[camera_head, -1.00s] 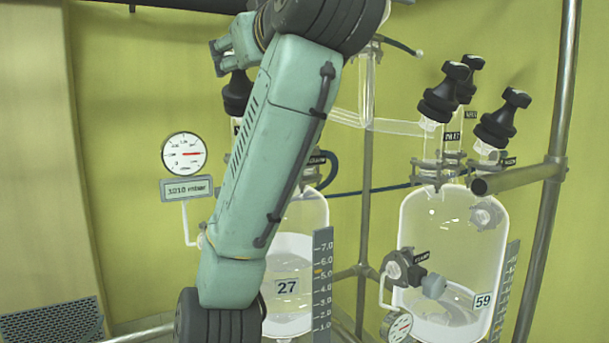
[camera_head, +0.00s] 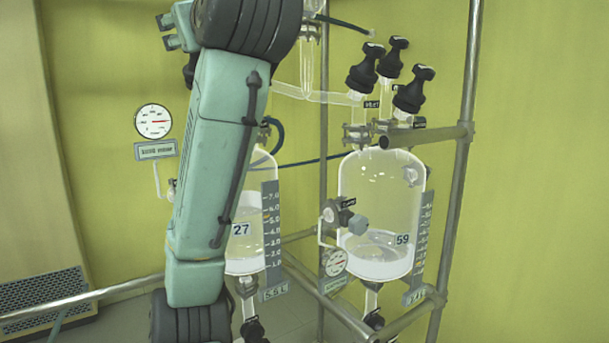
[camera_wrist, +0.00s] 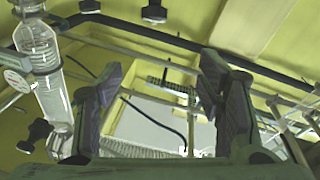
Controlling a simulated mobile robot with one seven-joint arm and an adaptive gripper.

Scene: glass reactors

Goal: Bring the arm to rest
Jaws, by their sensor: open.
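My gripper (camera_wrist: 160,78) is open in the wrist view, its two dark fingers wide apart with nothing between them. Behind the gap I see a pale panel, a dark cable and metal rods, all some way off. In the head view my arm (camera_head: 215,165) stands nearly upright, left of centre. A small end part of it shows at the top left, in front of the wall; whether the fingers show there is unclear. The arm covers part of the glass reactor marked 27 (camera_head: 255,215).
A second reactor marked 59 (camera_head: 382,205) stands to the right, with black valve knobs (camera_head: 414,90) above. Metal frame pipes (camera_head: 462,150) surround the reactors. A round gauge (camera_head: 153,121) is at left. In the wrist view, a glass column (camera_wrist: 42,65) is at left.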

